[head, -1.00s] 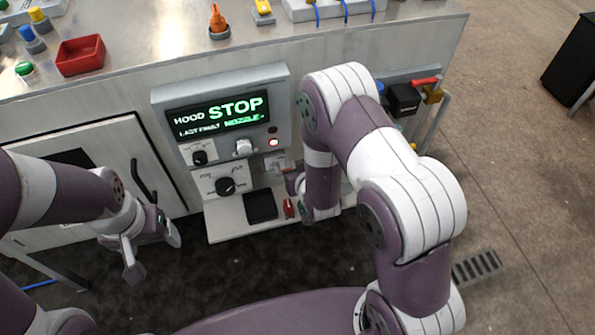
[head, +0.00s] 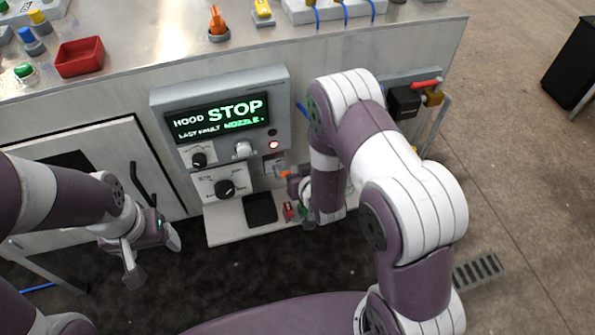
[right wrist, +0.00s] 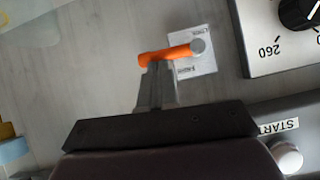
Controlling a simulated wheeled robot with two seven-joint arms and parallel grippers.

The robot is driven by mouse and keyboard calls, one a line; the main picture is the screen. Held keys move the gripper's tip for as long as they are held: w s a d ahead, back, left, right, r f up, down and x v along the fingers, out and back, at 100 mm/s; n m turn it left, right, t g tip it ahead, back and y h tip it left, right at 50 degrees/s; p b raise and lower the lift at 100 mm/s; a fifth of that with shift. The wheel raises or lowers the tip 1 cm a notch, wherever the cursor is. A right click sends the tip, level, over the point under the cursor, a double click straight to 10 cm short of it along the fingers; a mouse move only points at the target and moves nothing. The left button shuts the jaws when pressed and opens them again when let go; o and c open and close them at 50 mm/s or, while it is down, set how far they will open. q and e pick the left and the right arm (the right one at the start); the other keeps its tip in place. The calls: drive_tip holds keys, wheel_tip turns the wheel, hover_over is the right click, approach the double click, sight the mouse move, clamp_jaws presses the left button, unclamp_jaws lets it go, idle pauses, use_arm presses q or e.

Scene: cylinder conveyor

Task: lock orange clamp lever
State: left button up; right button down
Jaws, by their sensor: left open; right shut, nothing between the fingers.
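The orange clamp lever (right wrist: 170,54) shows in the right wrist view as a short bar lying sideways. Its right end meets a round grey pivot (right wrist: 199,47) on a small white labelled plate (right wrist: 194,65). In the head view only a small piece of the lever (head: 284,174) shows, left of my right forearm. My right gripper (right wrist: 155,68) is shut and empty, its fingertips at the lever's lower edge; I cannot tell whether they touch it. My left gripper (head: 153,259) is open and empty, low in front of the cabinet door.
The control panel (head: 222,112) reads "HOOD STOP". A dial panel (head: 222,183) sits left of the lever, with a black pad (head: 261,208) and a small red part (head: 289,210) on the ledge below. A red handle (head: 426,84) is at the right. A red bin (head: 80,57) stands on top.

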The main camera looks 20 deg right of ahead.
drive_tip(key=shift+f, duration=0.1)
wheel_tip(320, 180, down, 6)
drive_tip(key=m+t+y+b, duration=0.1)
drive_tip(key=m+y+b, duration=0.3)
drive_tip(key=m+y, duration=0.3)
drive_tip(key=shift+a+m+t+y, duration=0.15)
drive_tip(key=shift+m+t+y, duration=0.15)
drive_tip(key=shift+t+y, duration=0.1)
drive_tip(key=shift+a+f, duration=0.1)
drive_tip(key=shift+f, duration=0.1)
idle(0.7)
